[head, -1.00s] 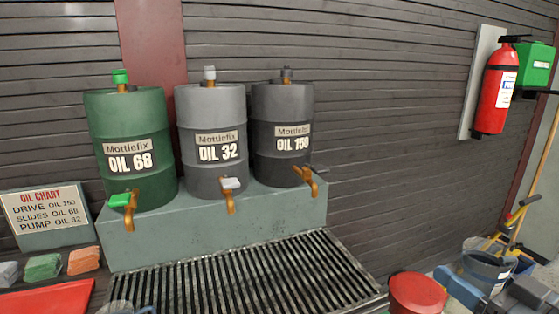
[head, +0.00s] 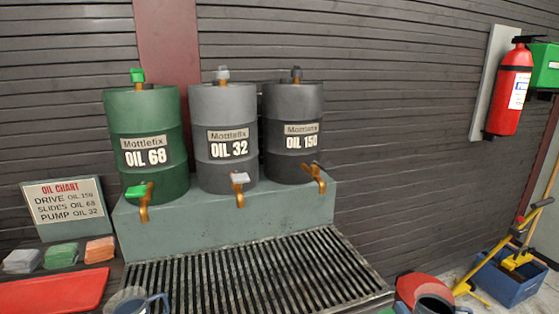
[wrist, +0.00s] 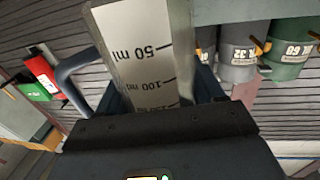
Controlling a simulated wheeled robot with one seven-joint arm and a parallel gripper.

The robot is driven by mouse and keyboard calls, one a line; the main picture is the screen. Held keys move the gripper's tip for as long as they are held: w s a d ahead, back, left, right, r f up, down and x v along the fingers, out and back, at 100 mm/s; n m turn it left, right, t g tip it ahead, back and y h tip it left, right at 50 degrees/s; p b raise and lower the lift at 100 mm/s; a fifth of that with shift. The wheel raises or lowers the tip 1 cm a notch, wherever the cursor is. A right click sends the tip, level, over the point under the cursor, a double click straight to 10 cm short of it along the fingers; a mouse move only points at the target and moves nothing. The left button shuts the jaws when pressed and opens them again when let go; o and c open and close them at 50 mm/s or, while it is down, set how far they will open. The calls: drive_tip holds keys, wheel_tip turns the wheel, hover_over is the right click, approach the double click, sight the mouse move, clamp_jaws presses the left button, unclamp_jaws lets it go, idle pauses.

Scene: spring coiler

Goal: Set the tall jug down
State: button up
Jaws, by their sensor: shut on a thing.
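The tall jug (wrist: 135,50) fills the middle of the wrist view. In the head view the jug's dark rim (head: 432,302) shows at the bottom edge, in front of a red container. Its base and whatever is under it are out of view, so I cannot tell whether it touches anything.
A slatted grate (head: 250,275) lies below three oil drums. Another jug (head: 135,301) with a blue handle is at its front left, near a red tray (head: 50,291). The red round container (head: 415,284) is right of the grate. A blue crate (head: 510,278) is on the floor at right.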

drive_tip(key=s+a+f+m+h, duration=0.1)
drive_tip(key=s+a+f, duration=0.1)
drive_tip(key=f, duration=0.7)
drive_tip(key=s+a+f+h, duration=0.1)
drive_tip(key=s+a+f, duration=0.1)
drive_tip(key=f, duration=0.8)
drive_tip(key=shift+s+f+m+h, duration=0.25)
drive_tip(key=shift+s+m+h, duration=0.15)
drive_tip(key=shift+s, duration=0.45)
drive_tip(key=shift+a, duration=0.1)
drive_tip(key=shift+a, duration=0.1)
